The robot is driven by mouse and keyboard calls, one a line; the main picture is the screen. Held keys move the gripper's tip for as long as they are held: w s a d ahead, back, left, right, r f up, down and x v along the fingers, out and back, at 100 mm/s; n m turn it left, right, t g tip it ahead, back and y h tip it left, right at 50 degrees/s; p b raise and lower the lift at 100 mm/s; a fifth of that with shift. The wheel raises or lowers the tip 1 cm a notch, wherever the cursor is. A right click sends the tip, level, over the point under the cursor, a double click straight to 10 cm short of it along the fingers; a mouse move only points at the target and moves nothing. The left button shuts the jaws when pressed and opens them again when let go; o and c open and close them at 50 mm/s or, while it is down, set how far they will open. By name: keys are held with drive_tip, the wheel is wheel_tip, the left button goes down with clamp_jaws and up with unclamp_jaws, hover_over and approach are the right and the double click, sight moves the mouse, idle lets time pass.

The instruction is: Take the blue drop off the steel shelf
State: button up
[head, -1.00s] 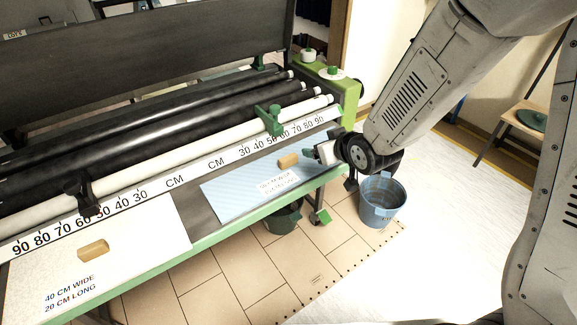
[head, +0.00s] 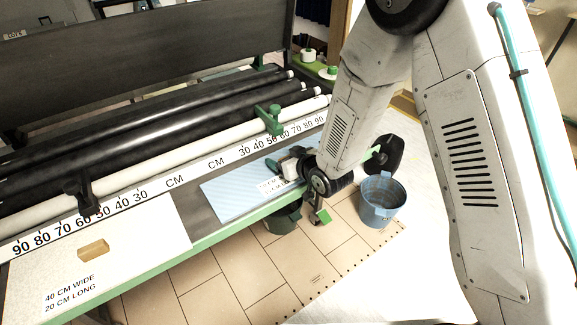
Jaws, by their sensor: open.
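The blue drop (head: 232,198) is a pale blue sheet lying flat on the right part of the grey steel shelf (head: 192,212). It carries a printed white label (head: 270,186), partly covered at its right end. My gripper (head: 281,166) is low over the right half of the drop, reaching in from the right. It is open. The drop's wooden grip block is hidden behind my gripper. I cannot tell whether the fingers are around the block or touch it.
A white drop (head: 130,255) with a wooden block (head: 93,249) lies at the shelf's left. Black and white rollers and a ruler strip (head: 160,186) run behind the shelf. A blue bucket (head: 382,198) stands on the floor at right, a dark green one (head: 280,222) under the shelf edge.

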drive_tip(key=shift+w+a+f, duration=0.1)
drive_tip(key=shift+w, duration=0.05)
drive_tip(key=c, duration=1.1)
drive_tip(key=shift+c, duration=0.2)
